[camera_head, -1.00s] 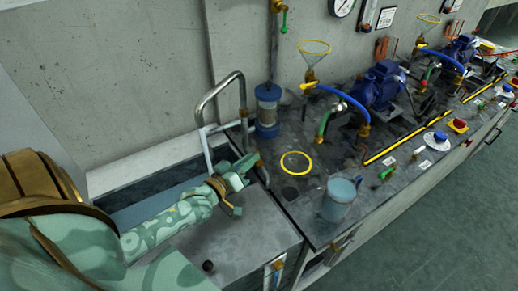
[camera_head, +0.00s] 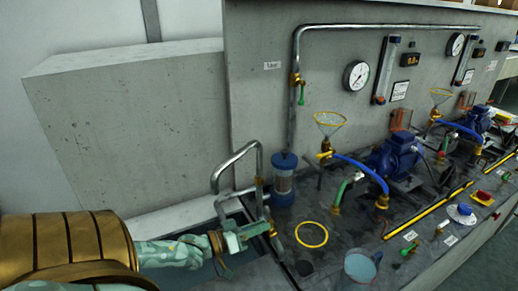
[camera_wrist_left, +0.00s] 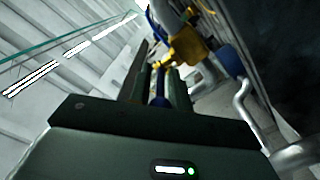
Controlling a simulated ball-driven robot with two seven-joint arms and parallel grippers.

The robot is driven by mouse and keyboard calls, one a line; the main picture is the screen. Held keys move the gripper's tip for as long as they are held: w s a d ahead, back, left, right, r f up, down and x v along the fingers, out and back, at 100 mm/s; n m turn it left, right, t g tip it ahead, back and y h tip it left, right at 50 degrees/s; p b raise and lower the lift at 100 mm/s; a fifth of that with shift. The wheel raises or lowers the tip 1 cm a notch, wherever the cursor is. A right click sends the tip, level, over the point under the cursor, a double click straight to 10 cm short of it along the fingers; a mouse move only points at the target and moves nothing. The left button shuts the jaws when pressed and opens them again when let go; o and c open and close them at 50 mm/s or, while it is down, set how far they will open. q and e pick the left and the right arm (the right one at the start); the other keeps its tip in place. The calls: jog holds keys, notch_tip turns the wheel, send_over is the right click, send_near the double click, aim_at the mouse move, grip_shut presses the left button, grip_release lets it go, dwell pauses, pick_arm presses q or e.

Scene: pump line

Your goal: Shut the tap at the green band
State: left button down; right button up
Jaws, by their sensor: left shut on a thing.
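My left gripper (camera_head: 258,231) reaches over the sink at the lower left, beside the bent steel pipe. A small brass tap (camera_head: 272,232) is at its fingertips. In the left wrist view, the two dark fingers (camera_wrist_left: 160,90) are shut on a narrow blue handle (camera_wrist_left: 159,97), with a yellow brass body (camera_wrist_left: 187,45) just beyond. The fingers hide most of the handle, and I cannot make out a green band there. Another tap with a green lever (camera_head: 301,96) hangs on the wall pipe. My right gripper is not in view.
The bent steel pipe (camera_head: 236,160) and a blue-capped clear filter (camera_head: 284,180) stand close behind the gripper. A beaker (camera_head: 361,266) and a yellow ring (camera_head: 311,234) are on the bench to the right. Blue pumps (camera_head: 396,157) and hoses stand farther along.

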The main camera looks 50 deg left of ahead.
pick_arm(q)
jog(key=c, duration=1.6)
grip_release()
jog(key=shift+o, duration=0.4)
jog(key=shift+s, duration=0.1)
jog(key=p+v, duration=0.3)
jog(key=v, duration=1.3)
